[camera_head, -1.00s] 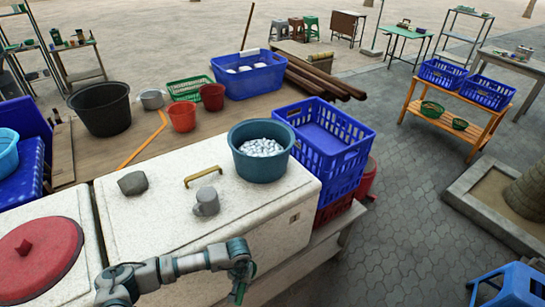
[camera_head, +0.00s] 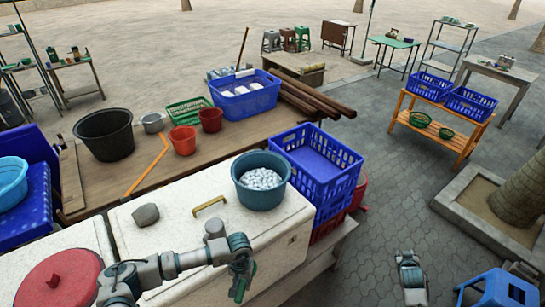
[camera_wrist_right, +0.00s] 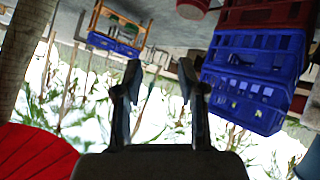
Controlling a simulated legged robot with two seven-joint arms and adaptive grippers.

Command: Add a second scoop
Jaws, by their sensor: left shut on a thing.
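A teal tub (camera_head: 261,192) of white ice-like pieces (camera_head: 261,179) stands on the white cooler (camera_head: 150,245), near its right end. A grey mug (camera_head: 214,228) is on the cooler lid, partly hidden behind my left arm. My left gripper (camera_head: 240,291) points down in front of the tub, nearer the camera, over the cooler's front side. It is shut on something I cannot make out. My right gripper (camera_head: 407,255) is over the paving at lower right. In the right wrist view its two fingers (camera_wrist_right: 159,85) are apart with nothing between them.
A grey stone (camera_head: 146,214) and a brass handle (camera_head: 209,206) are on the cooler lid. A blue crate (camera_head: 318,165) stands right of the tub. A red lid (camera_head: 60,278) is at lower left, and a blue stool (camera_head: 500,290) at lower right.

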